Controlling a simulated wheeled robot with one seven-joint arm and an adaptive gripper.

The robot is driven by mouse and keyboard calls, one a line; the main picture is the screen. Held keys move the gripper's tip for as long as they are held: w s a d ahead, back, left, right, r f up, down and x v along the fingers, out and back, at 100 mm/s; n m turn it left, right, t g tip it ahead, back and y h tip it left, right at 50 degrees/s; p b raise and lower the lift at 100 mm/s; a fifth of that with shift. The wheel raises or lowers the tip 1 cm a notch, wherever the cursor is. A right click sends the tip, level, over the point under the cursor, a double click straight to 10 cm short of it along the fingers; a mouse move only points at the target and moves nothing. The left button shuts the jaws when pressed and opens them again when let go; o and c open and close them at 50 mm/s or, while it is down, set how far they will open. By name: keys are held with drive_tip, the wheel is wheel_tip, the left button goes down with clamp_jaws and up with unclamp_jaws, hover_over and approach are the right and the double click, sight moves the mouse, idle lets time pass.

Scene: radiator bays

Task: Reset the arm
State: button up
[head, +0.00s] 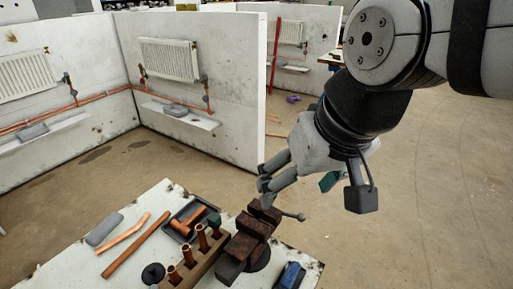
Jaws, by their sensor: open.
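My arm comes in from the upper right of the head view. My gripper (268,187) points down and to the left, with its grey fingers at or above the vise on the white workbench (72,262). The fingers are open. The dark brown vise (250,234) stands at the bench's right part, with its handle sticking out to the right. I cannot tell whether the fingertips touch the vise. I see nothing held between the fingers, though they partly hide one another.
On the bench are a wooden block (208,262) with copper fittings, a dark tray (192,218), copper pipes (140,245), a grey pad (104,229) and a blue item (290,275). White partitions (240,80) with radiators (168,58) stand behind. The floor (420,200) at right is clear.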

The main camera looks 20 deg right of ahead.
drive_tip(key=shift+s+d+f+n+t+h, duration=0.1)
drive_tip(key=shift+s+d+n+t+h, duration=0.1)
drive_tip(key=shift+s+d+n, duration=0.3)
drive_tip(key=shift+s+d+n+t+h, duration=0.1)
drive_tip(key=shift+s+d+h, duration=0.15)
drive_tip(key=shift+s, duration=0.4)
